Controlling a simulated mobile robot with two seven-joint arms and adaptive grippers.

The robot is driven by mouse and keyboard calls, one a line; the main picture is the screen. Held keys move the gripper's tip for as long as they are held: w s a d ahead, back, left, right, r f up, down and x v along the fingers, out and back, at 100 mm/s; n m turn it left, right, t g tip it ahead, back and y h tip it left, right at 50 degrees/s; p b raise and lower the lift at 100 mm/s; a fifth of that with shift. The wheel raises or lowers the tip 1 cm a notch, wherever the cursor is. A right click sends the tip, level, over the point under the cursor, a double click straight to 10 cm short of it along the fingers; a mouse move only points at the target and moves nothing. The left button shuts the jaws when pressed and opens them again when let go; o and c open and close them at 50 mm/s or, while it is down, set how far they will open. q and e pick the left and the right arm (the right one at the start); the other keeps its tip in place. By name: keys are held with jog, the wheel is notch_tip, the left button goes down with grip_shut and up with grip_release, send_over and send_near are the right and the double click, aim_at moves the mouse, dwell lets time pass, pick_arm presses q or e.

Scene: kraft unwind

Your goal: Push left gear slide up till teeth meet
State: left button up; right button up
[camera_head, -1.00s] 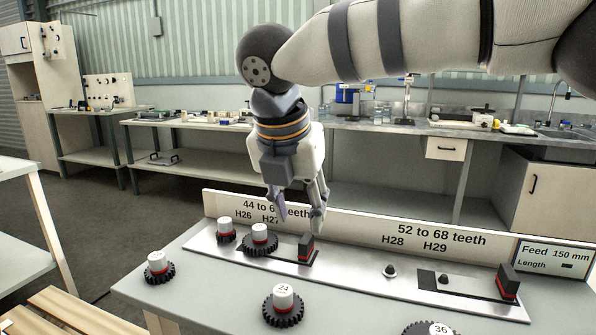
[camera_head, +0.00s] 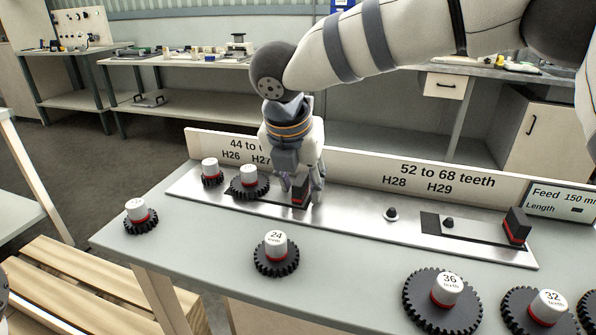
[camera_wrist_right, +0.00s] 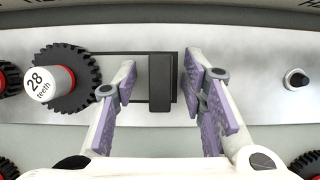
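The left gear slide has a black handle with a red band (camera_head: 299,196) at the right end of its dark slot. In the right wrist view the handle (camera_wrist_right: 160,84) stands between the fingers of my right gripper (camera_wrist_right: 158,78). The fingers are open, with a gap on each side. In the head view my right gripper (camera_head: 305,188) points down over the handle and partly hides it. The slide's gear (camera_head: 249,182), marked 28 teeth in the wrist view (camera_wrist_right: 75,78), sits at the slot's left. A smaller gear (camera_head: 212,172) stands left of it, with a narrow gap apparent. My left gripper is not in view.
A low sign board (camera_head: 350,170) runs behind the metal plate (camera_head: 340,217). A right slide handle (camera_head: 517,225) and a knob (camera_head: 391,213) stand farther right. Loose gears, including a 24-tooth one (camera_head: 275,254) and a 36-tooth one (camera_head: 442,300), lie on the front tabletop.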

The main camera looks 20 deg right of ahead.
jog(key=shift+r, duration=0.1)
grip_shut()
jog(key=shift+w+a+b, duration=0.15)
jog(key=shift+w+a, duration=0.3)
jog(key=shift+a, duration=0.15)
jog(key=shift+w+a+b, duration=0.15)
jog(key=shift+w+a, duration=0.25)
jog(key=shift+a, duration=0.2)
grip_release()
